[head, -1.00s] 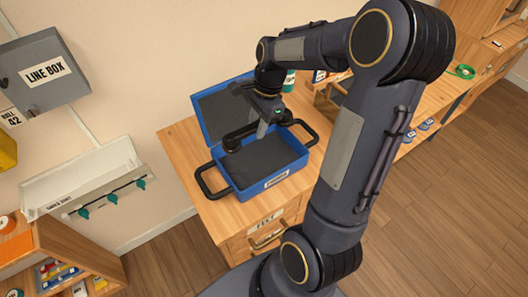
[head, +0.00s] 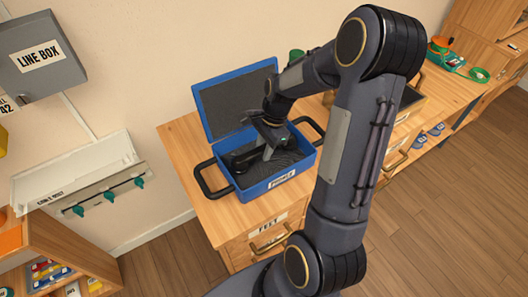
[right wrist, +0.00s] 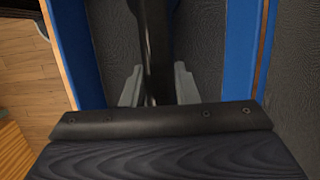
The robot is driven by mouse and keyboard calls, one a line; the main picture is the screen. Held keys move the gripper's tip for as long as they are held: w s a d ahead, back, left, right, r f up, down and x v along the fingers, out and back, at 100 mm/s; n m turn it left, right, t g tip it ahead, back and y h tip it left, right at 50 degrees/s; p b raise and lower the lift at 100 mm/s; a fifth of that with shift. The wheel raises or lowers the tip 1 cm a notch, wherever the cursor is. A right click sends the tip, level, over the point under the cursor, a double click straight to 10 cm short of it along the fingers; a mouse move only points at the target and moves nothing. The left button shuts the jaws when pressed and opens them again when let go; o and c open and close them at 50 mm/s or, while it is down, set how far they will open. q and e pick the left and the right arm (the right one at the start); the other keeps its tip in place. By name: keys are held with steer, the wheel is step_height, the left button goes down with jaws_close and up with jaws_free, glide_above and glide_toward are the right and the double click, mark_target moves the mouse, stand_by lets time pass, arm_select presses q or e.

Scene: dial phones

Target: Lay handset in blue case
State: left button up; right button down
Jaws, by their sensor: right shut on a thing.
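The blue case (head: 251,191) stands open on the wooden cabinet, its lid (head: 235,104) tilted back and its inside lined dark. The black handset (head: 243,158) is inside the case walls in the head view, partly hidden by my gripper. My right gripper (head: 268,151) is shut on the handset, reaching down into the case. In the right wrist view the handset (right wrist: 158,45) runs lengthwise between the two grey fingers (right wrist: 158,85), above the dark lining, with blue walls at both sides. I cannot tell whether it touches the lining. My left gripper is not in view.
Black handles (head: 205,180) stick out at both sides of the case. The wooden cabinet top (head: 180,140) is bare at the left. A grey line box (head: 40,57) and a white tray (head: 75,175) are on the wall. A long bench with a green coil (head: 480,75) extends right.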

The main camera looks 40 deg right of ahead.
steer(key=shift+f, duration=0.95)
steer(key=shift+f, duration=0.2)
steer(key=c, duration=1.1)
jaws_free()
steer(key=shift+r, duration=0.15)
